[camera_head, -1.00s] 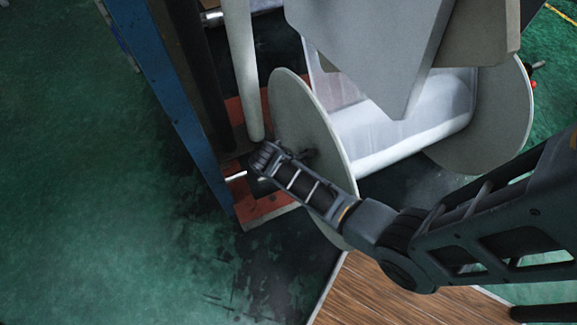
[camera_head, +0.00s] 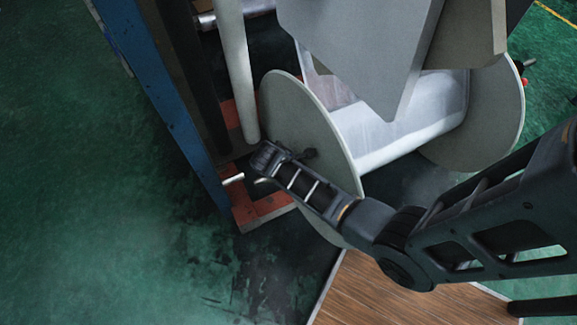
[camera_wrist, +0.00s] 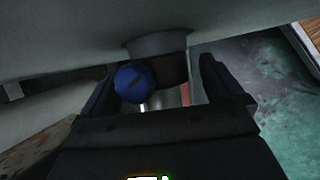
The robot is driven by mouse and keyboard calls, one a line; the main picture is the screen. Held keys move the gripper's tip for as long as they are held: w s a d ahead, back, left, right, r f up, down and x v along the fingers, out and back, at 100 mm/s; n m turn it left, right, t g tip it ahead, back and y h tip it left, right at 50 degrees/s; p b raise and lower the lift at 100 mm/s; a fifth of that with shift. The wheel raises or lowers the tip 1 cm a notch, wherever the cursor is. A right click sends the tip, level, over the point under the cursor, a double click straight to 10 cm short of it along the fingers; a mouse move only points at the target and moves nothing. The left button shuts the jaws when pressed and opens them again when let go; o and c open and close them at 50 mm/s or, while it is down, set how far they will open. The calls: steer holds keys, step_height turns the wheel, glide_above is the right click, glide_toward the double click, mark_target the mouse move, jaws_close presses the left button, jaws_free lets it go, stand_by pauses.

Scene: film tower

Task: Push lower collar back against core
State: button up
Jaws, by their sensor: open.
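The lower collar (camera_wrist: 165,64) is a dark round piece in the wrist view, with a blue knob (camera_wrist: 135,82) on its near left side. It sits at the face of a pale grey disc (camera_wrist: 70,35), which is the left end disc of the film roll (camera_head: 300,125) in the head view. My gripper (camera_wrist: 158,68) is open, with one dark finger on each side of the collar and knob. I cannot tell whether the fingers touch the collar. In the head view my arm's end lies in front of the left disc and hides most of the collar's surroundings.
A blue post (camera_head: 160,105) and a pale roller (camera_head: 236,75) stand left of the disc. The white film (camera_head: 400,125) spans to the right disc (camera_head: 495,115). Grey panels (camera_head: 360,45) hang above. Green floor (camera_head: 90,220) at left is open; a wooden platform (camera_head: 385,295) lies below.

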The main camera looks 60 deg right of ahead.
steer(key=shift+r, duration=0.1)
steer(key=p+v, duration=0.1)
steer(key=v, duration=0.7)
steer(key=s+a+r+m+t+y, duration=0.4)
steer(key=s+a+t, duration=0.3)
steer(key=s+a, duration=0.65)
steer(key=s+a+r+m+t, duration=0.1)
steer(key=s+r+m+t, duration=0.2)
steer(key=r, duration=1.1)
steer(key=s+a+r+m+t+y, duration=0.1)
steer(key=s+r+m+t, duration=0.2)
steer(key=r, duration=1.1)
steer(key=s+t, duration=0.2)
steer(key=s, duration=0.1)
steer(key=shift+s+r+m, duration=0.15)
steer(key=shift+r+m, duration=0.05)
steer(key=shift+m, duration=0.1)
